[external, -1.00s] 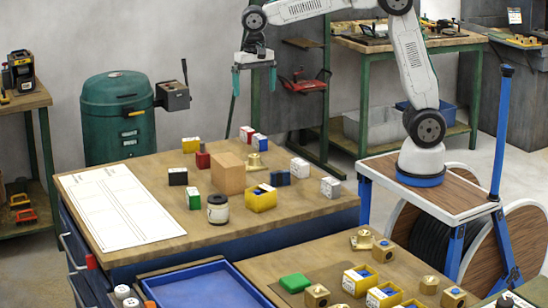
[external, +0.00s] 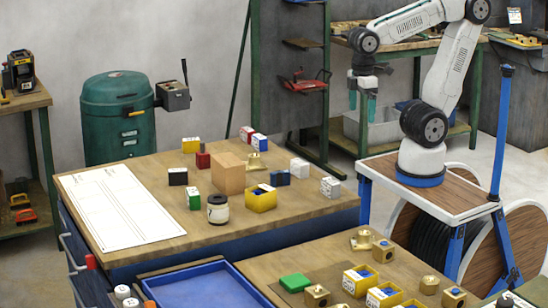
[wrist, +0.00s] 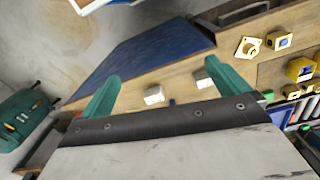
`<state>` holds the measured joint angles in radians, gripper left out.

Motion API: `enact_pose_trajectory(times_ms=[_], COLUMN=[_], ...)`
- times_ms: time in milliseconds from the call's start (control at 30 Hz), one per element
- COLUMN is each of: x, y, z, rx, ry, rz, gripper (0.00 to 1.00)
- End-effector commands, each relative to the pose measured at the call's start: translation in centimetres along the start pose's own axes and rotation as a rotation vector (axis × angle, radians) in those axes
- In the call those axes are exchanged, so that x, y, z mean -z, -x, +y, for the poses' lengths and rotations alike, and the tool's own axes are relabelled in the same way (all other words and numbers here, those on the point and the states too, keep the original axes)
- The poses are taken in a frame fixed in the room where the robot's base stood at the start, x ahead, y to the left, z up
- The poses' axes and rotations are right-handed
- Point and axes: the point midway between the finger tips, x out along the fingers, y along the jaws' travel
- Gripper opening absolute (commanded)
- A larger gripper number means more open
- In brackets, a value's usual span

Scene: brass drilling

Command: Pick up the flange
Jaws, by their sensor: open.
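A brass flange (external: 362,240) with a round hub lies at the back of the right-hand wooden bench; the wrist view shows what looks like the same flange (wrist: 247,47) at upper right. Another brass flange-like piece (external: 255,161) stands on the left bench, behind the wooden block. My gripper (external: 362,104) is open and empty, with its green fingers pointing down. It is high up, right of the left bench's back corner and well apart from both brass pieces.
The left bench holds a wooden block (external: 228,178), a jar (external: 218,214) and several small boxes. A blue tray (external: 225,268) is in front.

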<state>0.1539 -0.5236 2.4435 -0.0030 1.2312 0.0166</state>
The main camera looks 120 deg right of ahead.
Motion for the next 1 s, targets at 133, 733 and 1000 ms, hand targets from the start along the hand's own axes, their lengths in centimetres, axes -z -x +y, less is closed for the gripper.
enact_pose_trajectory(times_ms=[133,733,1000], x=[-4.1,-5.5,-2.3], y=[-0.9,-0.1,-0.5], z=[-1.6,-2.7,-0.8], rx=[0.001,0.009,-0.055], ry=[0.103,0.168,0.115], rz=[0.055,0.125,0.187], gripper=[1.0,0.58,0.58])
